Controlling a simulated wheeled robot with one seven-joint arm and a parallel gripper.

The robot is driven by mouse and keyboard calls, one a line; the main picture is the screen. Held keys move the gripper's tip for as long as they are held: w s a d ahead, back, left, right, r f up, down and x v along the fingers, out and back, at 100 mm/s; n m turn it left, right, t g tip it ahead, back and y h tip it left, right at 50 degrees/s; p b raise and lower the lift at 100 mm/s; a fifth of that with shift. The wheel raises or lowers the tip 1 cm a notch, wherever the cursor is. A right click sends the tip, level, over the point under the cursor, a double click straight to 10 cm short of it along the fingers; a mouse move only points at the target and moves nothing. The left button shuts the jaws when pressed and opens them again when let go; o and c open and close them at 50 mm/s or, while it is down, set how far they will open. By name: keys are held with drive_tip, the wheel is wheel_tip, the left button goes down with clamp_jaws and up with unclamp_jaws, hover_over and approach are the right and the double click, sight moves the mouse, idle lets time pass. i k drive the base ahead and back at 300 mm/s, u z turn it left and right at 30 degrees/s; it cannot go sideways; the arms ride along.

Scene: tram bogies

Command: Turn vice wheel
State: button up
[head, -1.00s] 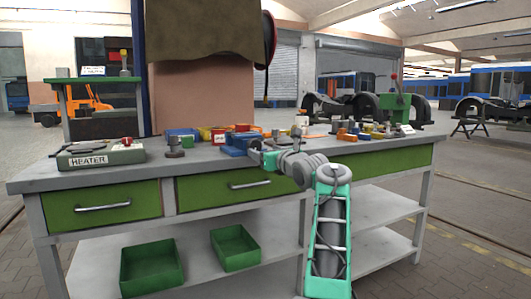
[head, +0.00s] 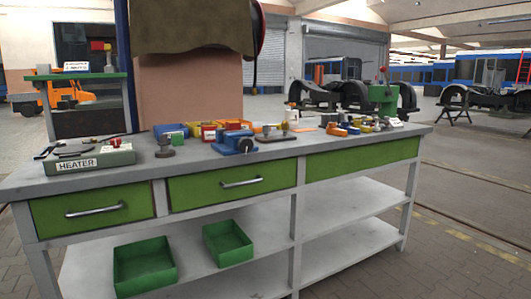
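The blue vice (head: 232,144) sits on the grey workbench (head: 320,147) near its front edge, above the middle green drawer. A small dark round part with light metal, which looks like the vice wheel (head: 244,146), is on the vice's front side. It is too small to tell its angle. My gripper and arm are not in view, and nothing blocks the vice from the front.
The heater (head: 80,163) stands at the bench's left end, with a dark round part (head: 165,148) on its right. Coloured bins (head: 208,132) stand behind the vice. Green trays (head: 145,264) lie on the lower shelf.

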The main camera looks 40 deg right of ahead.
sight(244, 144)
drive_tip(key=z, duration=0.9)
drive_tip(key=i, duration=0.35)
drive_tip(key=u, duration=1.15)
